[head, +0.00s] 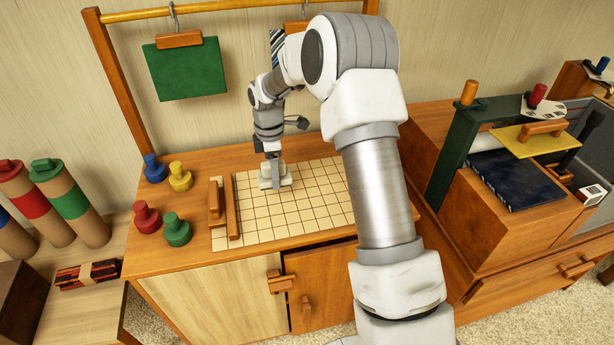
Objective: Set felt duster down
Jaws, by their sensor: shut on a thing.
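My gripper (273,170) points down over the left part of the cream gridded mat (310,213) on the wooden cabinet top. It is shut on a small pale block, which I take to be the felt duster (286,181). The duster is low, at or just above the mat near its back left part. I cannot tell whether it touches the mat. The gripper's fingers hide part of it.
Two wooden bars (232,207) lie at the mat's left edge. Several coloured knobbed weights (177,229) stand left of it. A green cloth (186,70) hangs behind. A wooden box with a dark book (515,178) stands right. The mat's middle is clear.

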